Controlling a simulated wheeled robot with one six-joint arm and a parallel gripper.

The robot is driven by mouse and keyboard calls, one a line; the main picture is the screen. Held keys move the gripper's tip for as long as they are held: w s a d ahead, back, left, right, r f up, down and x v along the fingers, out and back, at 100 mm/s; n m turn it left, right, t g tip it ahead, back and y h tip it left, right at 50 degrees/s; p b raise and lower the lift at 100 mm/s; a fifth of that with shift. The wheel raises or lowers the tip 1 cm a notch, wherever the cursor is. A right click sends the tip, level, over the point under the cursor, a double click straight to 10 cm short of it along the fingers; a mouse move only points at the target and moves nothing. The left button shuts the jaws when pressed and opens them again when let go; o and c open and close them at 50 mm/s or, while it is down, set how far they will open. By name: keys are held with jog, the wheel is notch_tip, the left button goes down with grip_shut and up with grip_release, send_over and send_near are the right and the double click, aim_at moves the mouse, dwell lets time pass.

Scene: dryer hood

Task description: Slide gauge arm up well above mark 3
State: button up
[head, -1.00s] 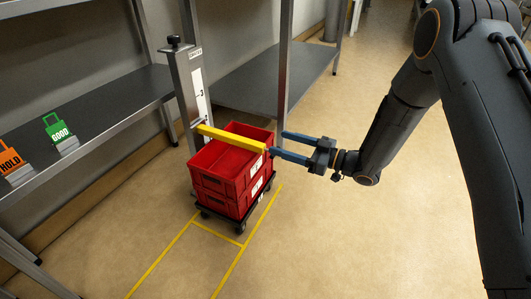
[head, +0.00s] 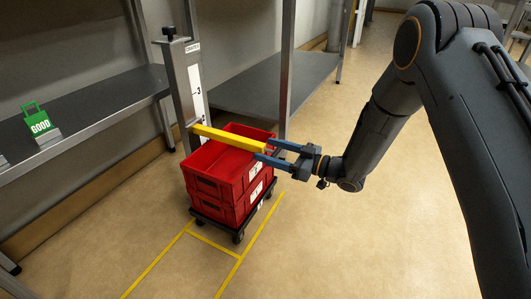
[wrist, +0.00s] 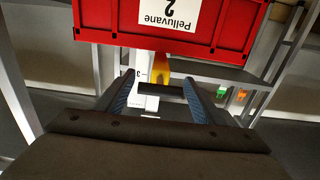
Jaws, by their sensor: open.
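The yellow gauge arm (head: 225,137) sticks out level from a grey metal post (head: 180,90), just over the upper red crate. It sits below the 3 on the post's white scale (head: 197,92). My gripper (head: 264,149) is open at the arm's free end, with one blue finger on each side. In the wrist view the arm's yellow end (wrist: 160,70) and a dark end piece (wrist: 161,89) show between my open fingers (wrist: 160,96). I cannot tell whether either finger touches it.
Two stacked red crates (head: 215,175) stand on a black wheeled dolly (head: 238,222) beneath the arm, inside yellow floor lines. Shelves (head: 80,115) stand to the left and behind (head: 265,85). A green GOOD tag (head: 40,122) is on the left shelf.

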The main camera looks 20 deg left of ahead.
jog(key=shift+w+a+b, duration=0.1)
jog(key=shift+a+b, duration=0.25)
jog(key=shift+a, duration=0.7)
jog(key=c, duration=1.5)
notch_tip(320, 180, up, 20)
jog(key=p, duration=1.4)
jog(key=shift+f, duration=0.2)
jog(key=o, duration=1.5)
jog(key=shift+f, duration=0.1)
